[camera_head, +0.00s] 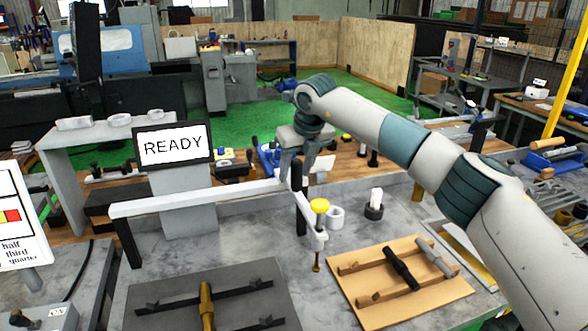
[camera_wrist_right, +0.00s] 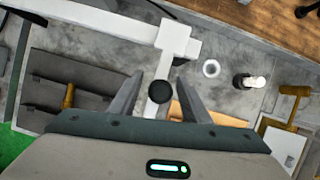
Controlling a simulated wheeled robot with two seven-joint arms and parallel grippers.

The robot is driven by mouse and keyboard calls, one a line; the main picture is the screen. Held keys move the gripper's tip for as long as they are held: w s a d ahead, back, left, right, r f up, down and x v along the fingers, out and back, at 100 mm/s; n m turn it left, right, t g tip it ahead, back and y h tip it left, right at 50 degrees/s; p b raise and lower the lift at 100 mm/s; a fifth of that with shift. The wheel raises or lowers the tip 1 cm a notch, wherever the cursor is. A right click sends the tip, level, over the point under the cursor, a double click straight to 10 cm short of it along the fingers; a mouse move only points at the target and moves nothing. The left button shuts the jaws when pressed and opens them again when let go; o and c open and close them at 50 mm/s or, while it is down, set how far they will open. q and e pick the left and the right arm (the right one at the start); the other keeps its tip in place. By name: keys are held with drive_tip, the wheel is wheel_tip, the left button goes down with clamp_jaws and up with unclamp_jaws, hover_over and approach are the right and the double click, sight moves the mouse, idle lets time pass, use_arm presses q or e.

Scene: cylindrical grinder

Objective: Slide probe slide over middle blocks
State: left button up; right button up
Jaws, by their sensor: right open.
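A white rail (camera_head: 200,197) runs above the grey bench on dark posts. My right gripper (camera_head: 298,172) is over the rail's right end, pointing down. In the right wrist view its open fingers (camera_wrist_right: 158,98) stand either side of a round black knob (camera_wrist_right: 160,92) on the white slide, apart from it. Dark blocks (camera_head: 150,308) bear a brass shaft (camera_head: 207,305) on a dark plate, front left of the slide. My left gripper is out of view.
A wooden board (camera_head: 415,300) with dark and grey shafts lies to the right. A white ring (camera_head: 335,217) and a black holder with a white piece (camera_head: 374,205) stand behind it. A READY screen (camera_head: 172,144) stands behind the rail.

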drive_tip(key=shift+p+x, duration=0.35)
drive_tip(key=shift+x, duration=0.9)
